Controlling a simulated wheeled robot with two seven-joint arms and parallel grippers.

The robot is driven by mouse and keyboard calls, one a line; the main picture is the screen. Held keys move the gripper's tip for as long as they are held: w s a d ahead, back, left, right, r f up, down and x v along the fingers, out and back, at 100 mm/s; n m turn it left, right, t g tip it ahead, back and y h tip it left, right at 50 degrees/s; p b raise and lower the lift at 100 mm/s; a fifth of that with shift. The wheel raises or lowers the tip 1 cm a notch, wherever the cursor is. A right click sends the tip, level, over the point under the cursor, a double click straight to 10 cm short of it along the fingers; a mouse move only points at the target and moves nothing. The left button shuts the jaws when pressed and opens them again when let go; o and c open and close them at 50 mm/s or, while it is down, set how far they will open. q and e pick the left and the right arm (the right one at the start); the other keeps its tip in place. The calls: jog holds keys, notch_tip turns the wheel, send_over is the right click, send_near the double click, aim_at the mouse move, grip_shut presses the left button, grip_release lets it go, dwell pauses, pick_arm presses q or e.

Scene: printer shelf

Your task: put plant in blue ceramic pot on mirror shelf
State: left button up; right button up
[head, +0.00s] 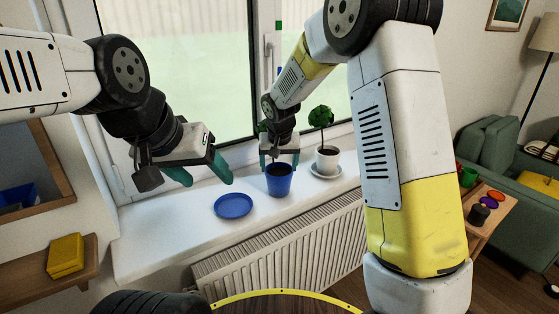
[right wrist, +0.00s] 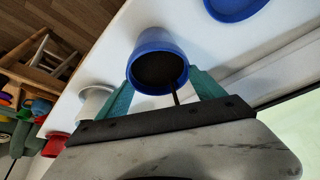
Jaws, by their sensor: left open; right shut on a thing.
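The blue ceramic pot (head: 279,184) is upright at the window sill, right of an empty blue saucer (head: 233,206); I cannot tell whether it touches the sill. My right gripper (head: 279,160) is shut on the pot, its green fingers on either side of it. In the right wrist view the blue pot (right wrist: 150,42) sits between the fingers, with dark soil and a thin stem; most of the foliage is hidden. My left gripper (head: 205,178) is open and empty above the sill's left part. A wooden shelf (head: 30,275) below the framed mirror (head: 62,165) is at the left.
A yellow box (head: 65,255) lies on the wooden shelf. A plant in a white pot (head: 327,159) stands just right of the blue pot. The radiator (head: 290,245) is below the sill. The sill's left part (head: 145,245) is clear.

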dwell(0.3)
jog(key=o, duration=2.1)
jog(key=shift+f, duration=0.15)
